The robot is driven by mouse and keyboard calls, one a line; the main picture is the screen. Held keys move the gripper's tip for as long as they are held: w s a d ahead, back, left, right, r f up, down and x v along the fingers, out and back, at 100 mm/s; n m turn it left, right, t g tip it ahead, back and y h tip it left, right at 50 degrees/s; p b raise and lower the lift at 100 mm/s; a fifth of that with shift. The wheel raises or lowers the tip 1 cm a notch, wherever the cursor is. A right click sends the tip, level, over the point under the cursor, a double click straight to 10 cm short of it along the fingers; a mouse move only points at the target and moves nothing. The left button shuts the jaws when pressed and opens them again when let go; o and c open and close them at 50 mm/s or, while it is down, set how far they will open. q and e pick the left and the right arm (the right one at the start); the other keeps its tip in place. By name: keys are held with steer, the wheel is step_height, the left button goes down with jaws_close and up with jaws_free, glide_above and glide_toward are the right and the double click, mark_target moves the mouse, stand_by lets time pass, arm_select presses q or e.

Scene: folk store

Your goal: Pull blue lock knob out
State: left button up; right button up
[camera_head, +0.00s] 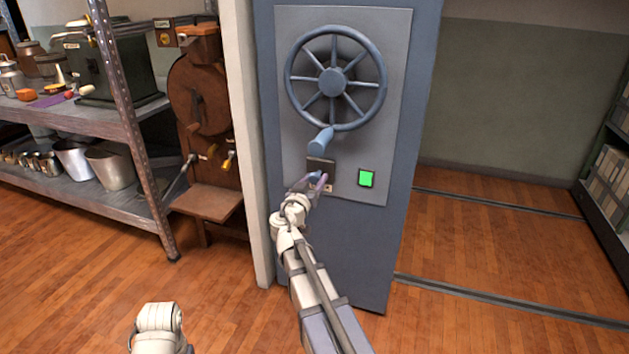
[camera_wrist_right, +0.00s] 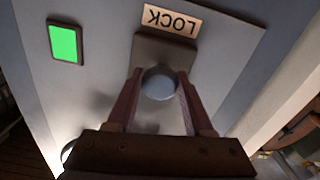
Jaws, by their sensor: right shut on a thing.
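The blue lock knob (camera_wrist_right: 159,83) shows in the right wrist view as a round blue-grey end in front of a small dark plate (camera_wrist_right: 178,48). My right gripper (camera_wrist_right: 158,90) has one finger on each side of the knob and is shut on it. In the head view my right gripper (camera_head: 314,183) is at the grey panel (camera_head: 290,130), below the big wheel, and largely covers the knob. A label reading LOCK (camera_wrist_right: 172,20) appears upside down beside the plate. My left gripper is out of view; only part of my left arm shows at the bottom.
A spoked blue-grey handwheel (camera_head: 333,81) with a handle (camera_head: 321,139) is above the right gripper. A lit green square (camera_head: 366,178) is to its right. A metal shelf (camera_head: 90,120) and a brown machine (camera_head: 200,100) stand left. Open floor (camera_head: 480,220) with rails lies right.

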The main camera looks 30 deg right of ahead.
jaws_close()
stand_by(0.4)
steer(key=v, duration=0.3)
steer(key=shift+s+a, duration=0.15)
steer(key=shift+s, duration=0.05)
steer(key=o, duration=0.7)
jaws_free()
glide_toward(314, 180)
steer(key=shift+s+a+f, duration=0.1)
steer(key=shift+s+a, duration=0.15)
steer(key=shift+a, duration=0.1)
stand_by(0.3)
